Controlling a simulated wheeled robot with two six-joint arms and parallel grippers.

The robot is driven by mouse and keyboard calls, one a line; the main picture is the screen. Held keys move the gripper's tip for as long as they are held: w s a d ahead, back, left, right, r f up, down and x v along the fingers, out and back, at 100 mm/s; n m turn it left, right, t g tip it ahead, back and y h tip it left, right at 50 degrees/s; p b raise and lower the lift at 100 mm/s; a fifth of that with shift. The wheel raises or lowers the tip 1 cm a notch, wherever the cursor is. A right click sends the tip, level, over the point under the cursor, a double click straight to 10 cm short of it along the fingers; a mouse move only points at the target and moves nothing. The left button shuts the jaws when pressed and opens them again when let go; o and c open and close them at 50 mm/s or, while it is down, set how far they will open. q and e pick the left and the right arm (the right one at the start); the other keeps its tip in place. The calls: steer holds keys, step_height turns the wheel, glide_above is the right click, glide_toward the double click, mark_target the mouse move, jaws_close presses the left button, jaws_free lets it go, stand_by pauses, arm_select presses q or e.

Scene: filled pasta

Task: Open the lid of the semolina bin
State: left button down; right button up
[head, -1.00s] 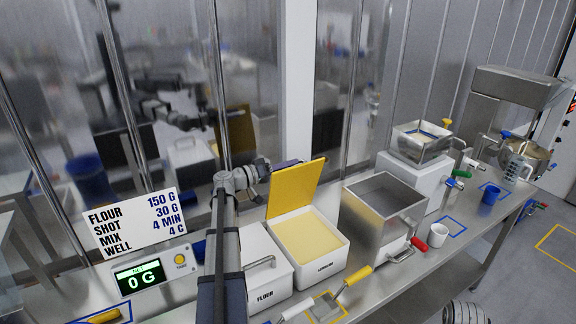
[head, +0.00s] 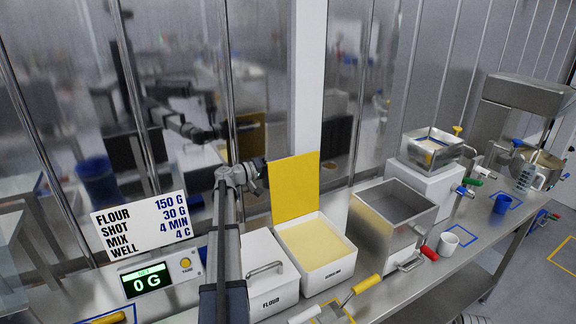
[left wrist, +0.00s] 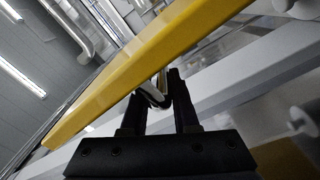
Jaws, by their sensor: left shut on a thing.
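The semolina bin (head: 313,286) is a white box, open at the top, with pale yellow semolina (head: 312,244) inside. Its yellow lid (head: 295,187) stands close to upright at the bin's back edge. My left gripper (head: 262,172) is at the left side of the raised lid, its tips partly hidden behind it. In the left wrist view the black fingers (left wrist: 160,88) are shut on the lid's metal handle (left wrist: 154,95), close beside the yellow lid panel (left wrist: 135,70). My right gripper is not in view.
The closed flour bin (head: 270,289) stands left of the semolina bin, under my left arm. A steel hopper (head: 392,215) stands to the right. A yellow-handled scoop (head: 366,284) lies in front. A glass wall is close behind the lid.

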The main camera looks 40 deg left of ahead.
arm_select(q)
steer(key=shift+s+d+f, duration=0.1)
steer(key=shift+s+f, duration=0.05)
steer(key=c, duration=1.1)
jaws_free()
steer(key=o, duration=0.3)
steer(key=shift+f, duration=0.1)
steer(key=v, duration=0.7)
steer(key=shift+s+a, duration=0.25)
steer(key=shift+s, duration=0.05)
